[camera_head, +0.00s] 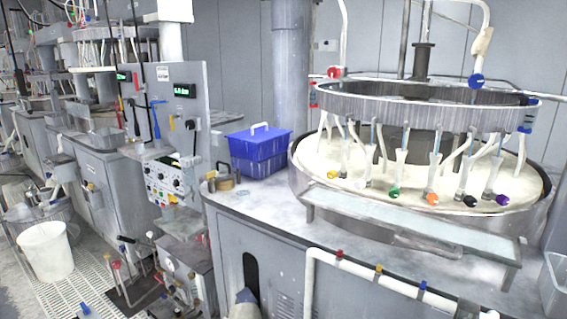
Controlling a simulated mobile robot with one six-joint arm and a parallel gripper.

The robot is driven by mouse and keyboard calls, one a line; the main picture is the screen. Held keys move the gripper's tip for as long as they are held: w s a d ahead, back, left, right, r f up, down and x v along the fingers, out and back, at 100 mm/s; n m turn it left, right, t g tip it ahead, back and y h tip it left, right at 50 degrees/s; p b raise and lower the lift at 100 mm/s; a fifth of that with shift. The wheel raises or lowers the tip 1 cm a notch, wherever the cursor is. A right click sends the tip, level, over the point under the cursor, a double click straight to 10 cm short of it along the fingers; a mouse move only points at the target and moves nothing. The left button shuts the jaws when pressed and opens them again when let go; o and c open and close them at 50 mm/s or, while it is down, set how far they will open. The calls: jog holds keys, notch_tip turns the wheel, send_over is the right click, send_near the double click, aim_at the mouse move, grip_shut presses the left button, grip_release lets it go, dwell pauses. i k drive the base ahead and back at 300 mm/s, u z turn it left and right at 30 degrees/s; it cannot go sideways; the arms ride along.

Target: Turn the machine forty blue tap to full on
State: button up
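A round polishing machine with a white platen (320,160) fills the right side. A blue round tap (476,80) sits on the white pipe at its upper right. A smaller blue tap (422,287) is on the white pipe along the machine's front, at the lower right. Another blue fitting (525,127) is on the right of the ring. I cannot read any machine number, so I cannot tell which blue tap belongs to machine forty, nor how far any is turned.
A red tap (334,72) is at the upper left of the ring. Several coloured taps hang around the platen. A blue crate (259,150) stands on the bench beside a grey control panel (180,110). A white bucket (47,250) stands on the grated floor at left.

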aim_at(476, 80)
jog(key=z, duration=0.95)
jog(key=k, duration=0.75)
jog(key=u, duration=0.4)
jog(key=i, duration=0.5)
jog(key=z, duration=0.1)
